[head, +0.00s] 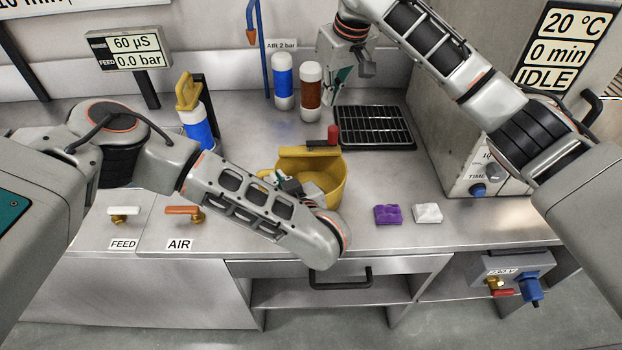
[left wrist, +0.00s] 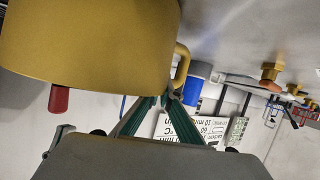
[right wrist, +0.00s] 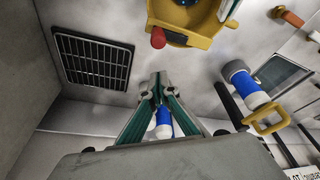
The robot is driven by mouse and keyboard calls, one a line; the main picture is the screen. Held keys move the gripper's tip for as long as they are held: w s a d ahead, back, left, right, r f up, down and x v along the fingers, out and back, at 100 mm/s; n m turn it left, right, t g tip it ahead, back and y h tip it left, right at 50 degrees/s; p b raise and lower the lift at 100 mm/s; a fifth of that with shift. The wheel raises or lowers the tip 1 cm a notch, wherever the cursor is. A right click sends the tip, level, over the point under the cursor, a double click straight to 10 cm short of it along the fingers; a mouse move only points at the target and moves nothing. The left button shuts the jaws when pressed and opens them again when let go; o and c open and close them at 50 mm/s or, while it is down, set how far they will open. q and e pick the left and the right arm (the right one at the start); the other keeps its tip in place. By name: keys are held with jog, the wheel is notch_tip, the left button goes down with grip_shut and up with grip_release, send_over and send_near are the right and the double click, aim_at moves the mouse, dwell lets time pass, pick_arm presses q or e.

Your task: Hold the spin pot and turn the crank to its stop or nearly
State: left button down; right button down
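The yellow spin pot (head: 327,170) stands on the steel bench in the middle of the head view. Its crank, a dark arm with a red knob (head: 333,134), sits on top at the back right. The red knob also shows in the left wrist view (left wrist: 59,99) and the right wrist view (right wrist: 158,38). My left gripper (head: 283,182) is at the pot's side, with its fingers drawn together on the yellow handle (left wrist: 183,68); the exact contact is partly hidden. My right gripper (right wrist: 158,84) is shut and empty, above the bench behind the pot, apart from the crank.
A black grille (head: 374,127) lies right of the pot. Blue (head: 283,80) and brown (head: 311,85) bottles stand behind, and a yellow-topped blue bottle (head: 195,125) at left. Purple (head: 388,214) and white (head: 427,213) pieces lie at front right. A machine stands at right.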

notch_tip(320, 180, down, 8)
jog(key=shift+r, duration=0.15)
dwell(0.4)
dwell(1.2)
